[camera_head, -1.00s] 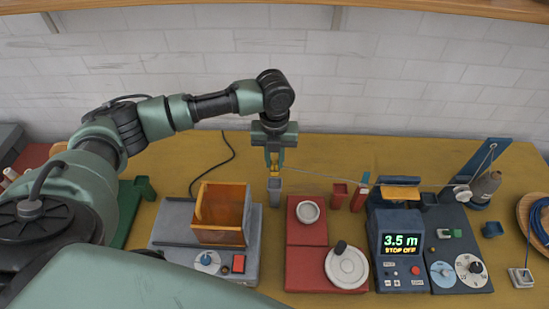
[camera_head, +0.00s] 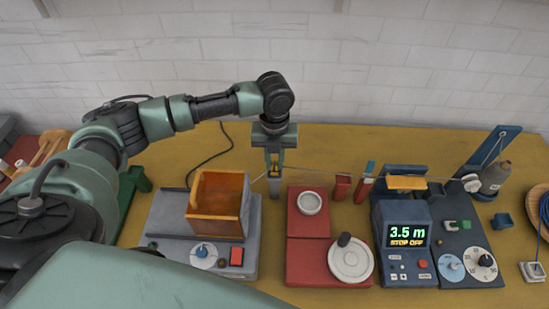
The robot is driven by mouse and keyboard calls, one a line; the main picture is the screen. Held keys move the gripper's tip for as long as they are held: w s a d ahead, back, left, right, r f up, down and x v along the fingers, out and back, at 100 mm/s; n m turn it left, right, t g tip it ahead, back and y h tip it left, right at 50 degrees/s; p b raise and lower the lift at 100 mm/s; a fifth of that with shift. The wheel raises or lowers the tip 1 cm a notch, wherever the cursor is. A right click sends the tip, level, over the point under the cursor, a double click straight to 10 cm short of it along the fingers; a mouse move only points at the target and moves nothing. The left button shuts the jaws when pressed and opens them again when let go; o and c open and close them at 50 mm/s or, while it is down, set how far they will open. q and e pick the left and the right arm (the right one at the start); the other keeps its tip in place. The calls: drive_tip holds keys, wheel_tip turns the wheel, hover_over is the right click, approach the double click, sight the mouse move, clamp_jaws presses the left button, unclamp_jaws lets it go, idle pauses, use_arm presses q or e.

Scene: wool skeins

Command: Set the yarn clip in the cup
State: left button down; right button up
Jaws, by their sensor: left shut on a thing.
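My left gripper (camera_head: 274,172) points straight down behind the red blocks, its fingers close together. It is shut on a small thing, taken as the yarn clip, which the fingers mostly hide. A thin pale yarn runs from the right to the fingertips, and a short stretch continues left toward the orange box. A narrow grey holder (camera_head: 274,188) stands directly under the fingertips; I cannot tell whether they touch. A pale round cup (camera_head: 310,203) sits on the red block, right of and nearer than the gripper. Which of these is the task's cup is unclear. My right gripper is not in view.
The open orange box (camera_head: 214,226) stands on a grey machine at left. A meter (camera_head: 407,240) reads 3.5 m. The yarn spans past a red post (camera_head: 342,187) and a taller red-and-teal piece (camera_head: 364,183). A white disc (camera_head: 350,259) lies in front.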

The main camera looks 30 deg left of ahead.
sight(274, 163)
use_arm(q)
drive_tip(key=c, duration=1.2)
unclamp_jaws()
drive_tip(key=shift+c, duration=0.2)
wheel_tip(274, 163, up, 7)
drive_tip(key=shift+r+b, duration=0.1)
drive_tip(key=shift+b, duration=0.7)
drive_tip(key=shift+r, duration=0.4)
